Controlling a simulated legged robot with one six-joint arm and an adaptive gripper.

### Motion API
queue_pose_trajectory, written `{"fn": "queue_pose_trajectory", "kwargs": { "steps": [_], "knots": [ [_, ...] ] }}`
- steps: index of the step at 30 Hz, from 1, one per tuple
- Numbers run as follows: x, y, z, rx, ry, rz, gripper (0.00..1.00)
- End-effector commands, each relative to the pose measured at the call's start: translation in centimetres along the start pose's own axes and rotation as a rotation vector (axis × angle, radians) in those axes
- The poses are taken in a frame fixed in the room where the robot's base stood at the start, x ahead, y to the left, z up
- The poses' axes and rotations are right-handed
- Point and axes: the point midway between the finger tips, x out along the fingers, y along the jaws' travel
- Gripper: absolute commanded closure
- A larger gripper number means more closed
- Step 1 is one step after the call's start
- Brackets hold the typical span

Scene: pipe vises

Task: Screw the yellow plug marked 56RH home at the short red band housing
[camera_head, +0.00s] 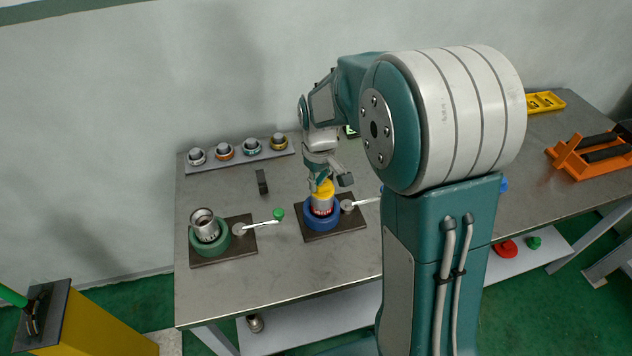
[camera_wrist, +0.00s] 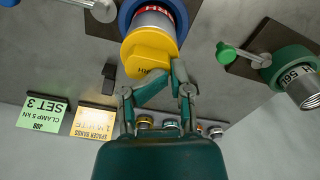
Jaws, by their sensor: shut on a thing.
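The yellow plug (camera_head: 324,187) sits at the top of the housing with the red band (camera_head: 322,207), which stands in a blue vise (camera_head: 312,223) on a dark base plate. My gripper (camera_head: 327,180) is above this housing, shut on the plug. In the wrist view, my gripper (camera_wrist: 157,92) has its fingers against the yellow plug (camera_wrist: 148,52), whose marking is only partly readable. The red-banded housing (camera_wrist: 153,18) is directly beyond the plug in the blue ring. How deep the plug sits in it is hidden.
A second housing (camera_head: 204,226) stands open in a green vise (camera_head: 211,243) with a green-knobbed lever (camera_head: 278,214). A rack (camera_head: 239,155) with several ringed parts is at the back left. A small dark block (camera_head: 262,182) lies between. An orange stand (camera_head: 590,155) is far right.

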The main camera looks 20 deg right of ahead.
Motion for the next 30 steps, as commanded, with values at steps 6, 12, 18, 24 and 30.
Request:
{"fn": "queue_pose_trajectory", "kwargs": {
  "steps": [6,12,18,24,30],
  "knots": [
    [-0.05,0.78,-0.39,0.173,0.01,0.013,1.0],
    [-0.05,0.93,-0.49,0.308,0.008,0.012,1.0],
    [-0.01,1.05,-0.54,0.455,0.005,0.011,1.0],
    [0.04,1.05,-0.45,0.46,0.002,0.01,1.0],
    [0.09,1.03,-0.37,0.459,0.0,0.01,0.76]
  ]
}}
